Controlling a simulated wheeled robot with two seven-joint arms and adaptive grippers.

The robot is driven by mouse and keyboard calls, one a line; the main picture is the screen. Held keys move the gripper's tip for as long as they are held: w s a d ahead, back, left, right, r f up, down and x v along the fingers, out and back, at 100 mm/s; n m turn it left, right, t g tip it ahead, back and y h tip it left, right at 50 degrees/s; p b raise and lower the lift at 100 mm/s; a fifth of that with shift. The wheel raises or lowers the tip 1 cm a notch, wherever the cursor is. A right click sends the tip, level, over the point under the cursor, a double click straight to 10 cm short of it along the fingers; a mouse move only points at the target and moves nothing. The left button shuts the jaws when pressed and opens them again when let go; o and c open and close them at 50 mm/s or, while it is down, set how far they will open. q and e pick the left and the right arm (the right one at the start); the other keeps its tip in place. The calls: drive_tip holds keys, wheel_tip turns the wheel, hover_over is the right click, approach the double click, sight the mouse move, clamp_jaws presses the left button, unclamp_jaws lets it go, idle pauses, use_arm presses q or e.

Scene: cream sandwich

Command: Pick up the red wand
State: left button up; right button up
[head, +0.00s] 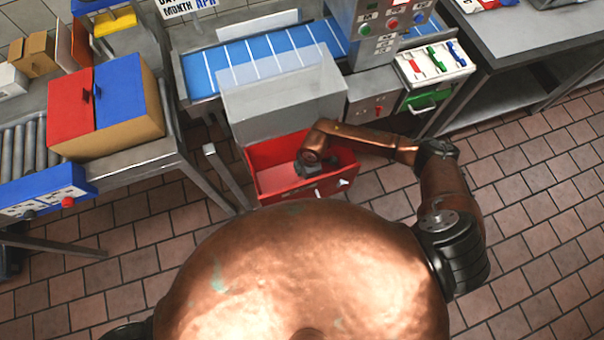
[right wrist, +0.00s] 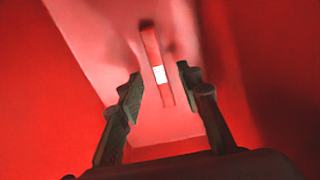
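The red wand (right wrist: 151,48) is a slim red bar with a white patch. In the right wrist view it lies inside the red bin (head: 262,153), against the bin's red surface. My right gripper (right wrist: 160,80) reaches down into the bin. Its two dark fingers are apart, one on each side of the wand's lower part in the picture, and I see no contact. In the head view the right gripper (head: 310,168) is small and the wand cannot be made out clearly. My left gripper is not in view.
A translucent grey panel (head: 283,98) stands behind the red bin, before a blue conveyor (head: 230,65). A drawer unit (head: 434,63) with red, green and blue items is to the right. A red and blue box (head: 125,95) stands left. The tiled floor at right is clear.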

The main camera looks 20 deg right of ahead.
wheel_tip(320, 180, down, 2)
drive_tip(key=shift+a, duration=0.15)
drive_tip(key=shift+r, duration=0.1)
drive_tip(key=shift+c, duration=0.6)
clamp_jaws()
